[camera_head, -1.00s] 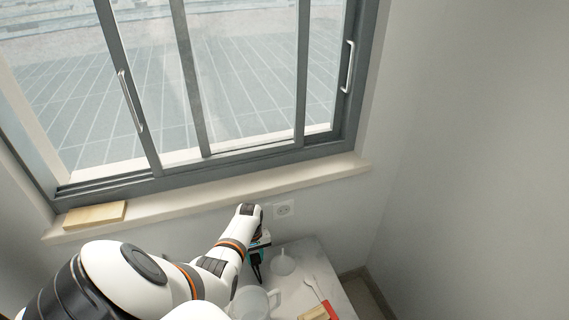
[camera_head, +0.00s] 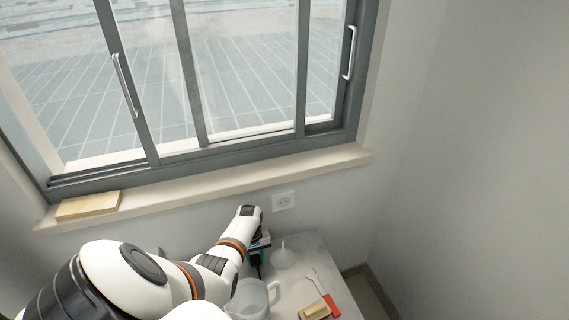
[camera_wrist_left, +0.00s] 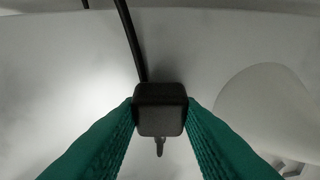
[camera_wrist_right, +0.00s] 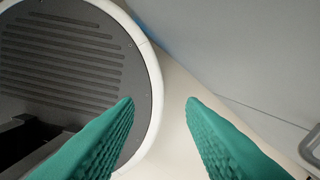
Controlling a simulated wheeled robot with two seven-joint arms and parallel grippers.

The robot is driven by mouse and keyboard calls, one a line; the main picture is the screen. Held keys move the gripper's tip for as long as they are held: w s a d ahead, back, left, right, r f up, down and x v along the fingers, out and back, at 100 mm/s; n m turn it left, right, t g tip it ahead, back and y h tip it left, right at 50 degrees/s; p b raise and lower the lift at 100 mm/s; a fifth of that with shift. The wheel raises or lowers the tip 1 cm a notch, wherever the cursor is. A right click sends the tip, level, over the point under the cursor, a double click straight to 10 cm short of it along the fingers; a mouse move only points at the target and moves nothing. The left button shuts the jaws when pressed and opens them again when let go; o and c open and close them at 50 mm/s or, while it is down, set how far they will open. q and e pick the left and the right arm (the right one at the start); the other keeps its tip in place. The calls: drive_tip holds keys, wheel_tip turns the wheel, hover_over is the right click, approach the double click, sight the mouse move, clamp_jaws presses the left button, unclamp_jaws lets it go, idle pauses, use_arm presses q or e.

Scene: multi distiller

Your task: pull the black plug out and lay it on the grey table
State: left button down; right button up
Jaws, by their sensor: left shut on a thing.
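The black plug (camera_wrist_left: 160,110) is a dark rounded block between the green fingers of my left gripper (camera_wrist_left: 160,118) in the left wrist view. A black cable runs up from it, and a metal prong points down. My left gripper is shut on the plug; in the head view it shows small (camera_head: 258,248), above the back of the grey table (camera_head: 318,262). The plug itself is hard to make out there. The white wall socket (camera_head: 284,201) is apart from the gripper, up and to its right. My right gripper (camera_wrist_right: 160,102) is open and empty in the right wrist view.
A white funnel (camera_head: 283,259), a clear jug (camera_head: 252,298), a pale spoon (camera_head: 316,280), a red item (camera_head: 332,306) and a wooden block (camera_head: 314,311) are on the table. A wooden block (camera_head: 88,205) lies on the window sill. The table's right back part is bare.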

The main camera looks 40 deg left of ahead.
use_arm(q)
drive_tip(key=c, duration=0.9)
unclamp_jaws()
drive_tip(key=shift+c, duration=0.2)
drive_tip(key=shift+r, duration=0.1)
drive_tip(key=shift+r+p, duration=0.3)
drive_tip(key=shift+r, duration=0.1)
wheel_tip(320, 180, up, 11)
drive_tip(key=p, duration=0.2)
drive_tip(key=shift+w+a+p, duration=0.25)
drive_tip(key=shift+a+p, duration=0.1)
drive_tip(key=shift+a, duration=0.05)
wheel_tip(320, 180, up, 12)
drive_tip(key=p, duration=1.4)
hover_over(254, 255)
drive_tip(key=shift+b, duration=0.35)
